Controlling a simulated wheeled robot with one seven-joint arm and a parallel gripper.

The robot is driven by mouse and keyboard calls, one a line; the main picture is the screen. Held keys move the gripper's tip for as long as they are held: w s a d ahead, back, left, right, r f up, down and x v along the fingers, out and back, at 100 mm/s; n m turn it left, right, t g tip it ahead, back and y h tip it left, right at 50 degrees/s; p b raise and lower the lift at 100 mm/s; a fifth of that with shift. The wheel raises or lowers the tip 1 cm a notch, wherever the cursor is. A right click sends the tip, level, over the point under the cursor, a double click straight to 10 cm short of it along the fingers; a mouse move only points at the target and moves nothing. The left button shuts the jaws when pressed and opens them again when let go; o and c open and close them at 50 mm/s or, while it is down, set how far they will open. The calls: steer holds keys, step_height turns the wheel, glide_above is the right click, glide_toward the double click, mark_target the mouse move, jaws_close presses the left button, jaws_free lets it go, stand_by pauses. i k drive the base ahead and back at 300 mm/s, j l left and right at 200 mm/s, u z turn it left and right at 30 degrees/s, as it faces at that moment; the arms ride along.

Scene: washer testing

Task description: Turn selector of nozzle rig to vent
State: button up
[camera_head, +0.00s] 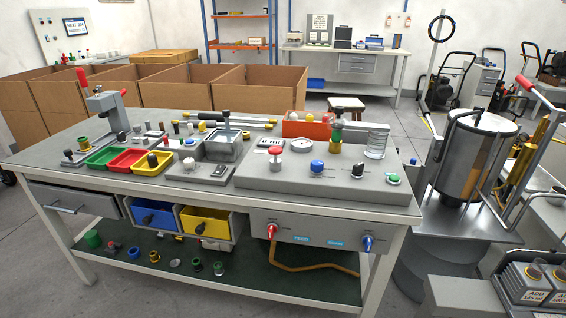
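The nozzle rig appears to be the grey sloped console (290,182) at the right end of the workbench. A green and brass nozzle-like fitting (336,138) stands upright at its back. A small black knob (358,170) on its top may be the selector; its pointer direction and markings are too small to read. Nearby on the console are a red-topped knob (275,158), a blue knob (317,166), a green button (393,179) and a round white gauge (301,145). My gripper is not in view, and nothing visible touches the console.
The workbench (110,165) also holds red, green and yellow trays and a lever press (105,108). A red-handled tap (272,230) and blue-handled tap (367,243) project from its front. Floor (200,290) in front looks clear.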

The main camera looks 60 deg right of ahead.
mark_target(358, 169)
steer(key=k+l+z, duration=0.15)
steer(key=l, duration=0.2)
steer(key=k+l+z, duration=0.15)
steer(key=l, duration=0.25)
steer(key=k+l+z, duration=0.2)
steer(key=l, duration=0.15)
